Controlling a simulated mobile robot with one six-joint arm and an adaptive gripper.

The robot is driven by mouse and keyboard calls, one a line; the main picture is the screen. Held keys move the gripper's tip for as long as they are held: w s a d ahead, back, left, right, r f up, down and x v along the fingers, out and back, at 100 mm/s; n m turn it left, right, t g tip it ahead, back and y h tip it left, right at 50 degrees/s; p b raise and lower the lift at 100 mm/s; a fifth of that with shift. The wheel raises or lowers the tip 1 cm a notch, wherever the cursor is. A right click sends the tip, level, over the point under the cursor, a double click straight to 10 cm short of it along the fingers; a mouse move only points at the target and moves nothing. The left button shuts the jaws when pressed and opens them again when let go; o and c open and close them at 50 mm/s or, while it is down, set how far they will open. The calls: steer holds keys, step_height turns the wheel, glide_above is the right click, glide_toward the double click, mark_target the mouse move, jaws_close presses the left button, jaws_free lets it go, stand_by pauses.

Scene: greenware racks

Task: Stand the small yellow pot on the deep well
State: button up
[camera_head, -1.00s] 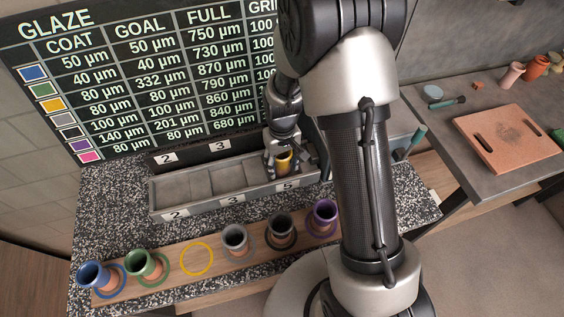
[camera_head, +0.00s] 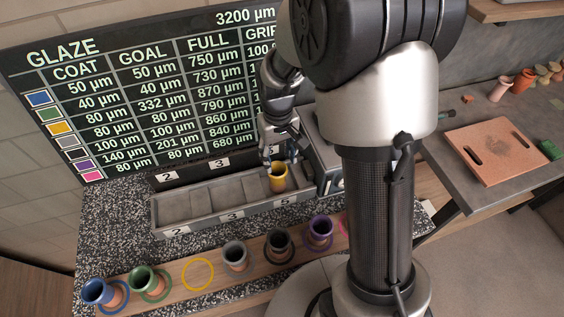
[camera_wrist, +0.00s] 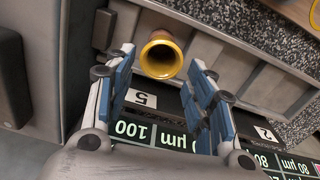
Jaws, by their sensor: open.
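The small yellow pot (camera_head: 278,181) stands upright in the right-hand well, by the label 5, of the grey trough (camera_head: 166,226). Its yellow rim and open mouth also show in the wrist view (camera_wrist: 161,57). How deep its foot sits is hidden by the front wall. My gripper (camera_head: 274,158) is just above and behind the pot. In the wrist view the blue-padded fingers of my gripper (camera_wrist: 161,68) are spread, with the pot beyond their tips and nothing held.
A wooden board (camera_head: 218,272) in front carries blue, green, grey, black and purple pots and an empty yellow ring (camera_head: 198,275). The trough's left and middle wells are empty. A glaze chart (camera_head: 150,90) stands behind. A grey block (camera_head: 322,165) is close at the right.

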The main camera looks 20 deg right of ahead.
steer(key=s+r+m+t, duration=0.1)
steer(key=s+r+t, duration=0.3)
steer(key=s+r, duration=1.5)
steer(key=shift+s+r+t, duration=0.2)
steer(key=shift+s+t, duration=0.1)
steer(key=shift+s, duration=0.75)
